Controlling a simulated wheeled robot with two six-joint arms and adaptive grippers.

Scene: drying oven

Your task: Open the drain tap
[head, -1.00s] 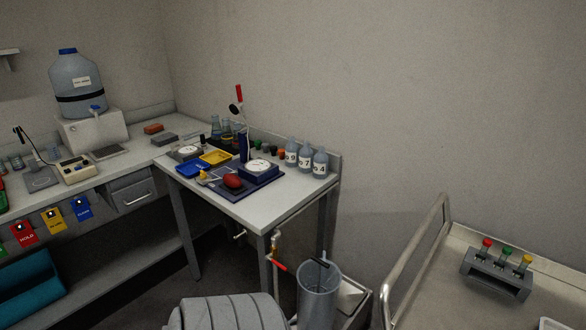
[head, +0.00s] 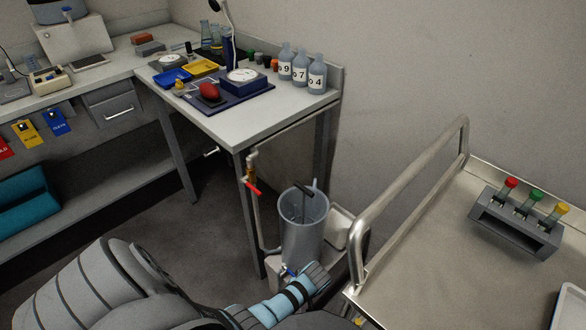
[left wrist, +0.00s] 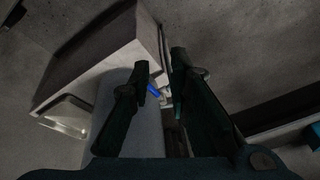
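A blue-handled tap (head: 289,271) sits low at the foot of the grey cylindrical vessel (head: 303,235), beside the table leg. In the left wrist view the blue handle (left wrist: 153,90) shows between the fingers of my left gripper (left wrist: 160,62). The fingers are dark, spread apart and hold nothing; I cannot tell whether one touches the handle. In the head view my left arm reaches in along the bottom, its light-blue wrist close to the tap, and its fingertips are not clear. My right gripper is in neither view.
A pipe with a red-lever valve (head: 253,188) runs down near the vessel. A metal trolley with a handrail (head: 410,190) and a tube rack (head: 515,222) stands right. The corner table (head: 240,130) holds bottles, trays and a dial scale. Open floor lies left of the vessel.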

